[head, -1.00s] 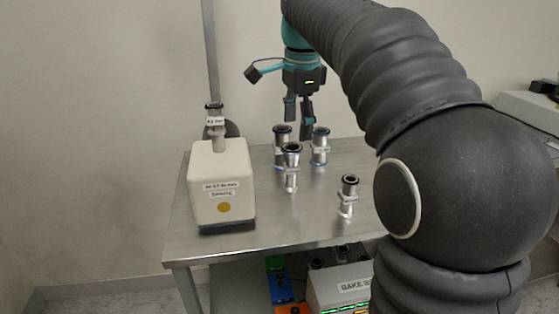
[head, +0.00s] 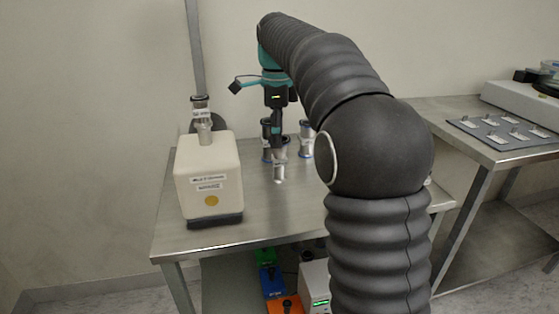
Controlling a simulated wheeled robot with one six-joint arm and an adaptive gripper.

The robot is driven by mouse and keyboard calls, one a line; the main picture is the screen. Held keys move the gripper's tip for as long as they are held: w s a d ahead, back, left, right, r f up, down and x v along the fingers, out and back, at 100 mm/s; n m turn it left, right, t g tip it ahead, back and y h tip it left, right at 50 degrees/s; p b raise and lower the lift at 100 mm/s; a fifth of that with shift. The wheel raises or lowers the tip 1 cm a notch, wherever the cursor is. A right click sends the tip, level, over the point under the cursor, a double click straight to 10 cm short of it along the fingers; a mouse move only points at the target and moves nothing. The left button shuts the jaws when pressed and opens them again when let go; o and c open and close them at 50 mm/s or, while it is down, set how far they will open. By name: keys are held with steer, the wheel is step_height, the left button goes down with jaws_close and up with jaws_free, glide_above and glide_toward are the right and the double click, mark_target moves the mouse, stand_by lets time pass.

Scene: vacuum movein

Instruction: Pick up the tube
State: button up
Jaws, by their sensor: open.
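Several short metal tubes with dark flanged ends stand upright on the steel table (head: 235,225). One tube (head: 280,172) is nearest to me in the group. Another tube (head: 266,130) stands behind it to the left, and a third tube (head: 306,138) stands behind to the right. My gripper (head: 277,143) is open, pointing down, at the top of the nearest tube. It covers part of that tube, and I cannot tell whether the fingers touch it. My arm covers the right part of the table.
A white box-shaped unit (head: 207,180) with a labelled fitting (head: 201,120) on top stands at the table's left. A second table (head: 440,115) at right carries a dark tray (head: 500,132) of small parts. Coloured boxes (head: 270,280) sit below the front edge.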

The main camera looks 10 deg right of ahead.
mark_target(280, 155)
steer(key=shift+s+d+f+b, duration=0.15)
steer(key=shift+f+b, duration=0.1)
steer(key=shift+f, duration=1.3)
steer(key=shift+w+d+f+b, duration=0.15)
steer(key=shift+f+b, duration=0.1)
steer(key=shift+f, duration=1.25)
steer(key=shift+s, duration=0.1)
steer(key=c, duration=1.2)
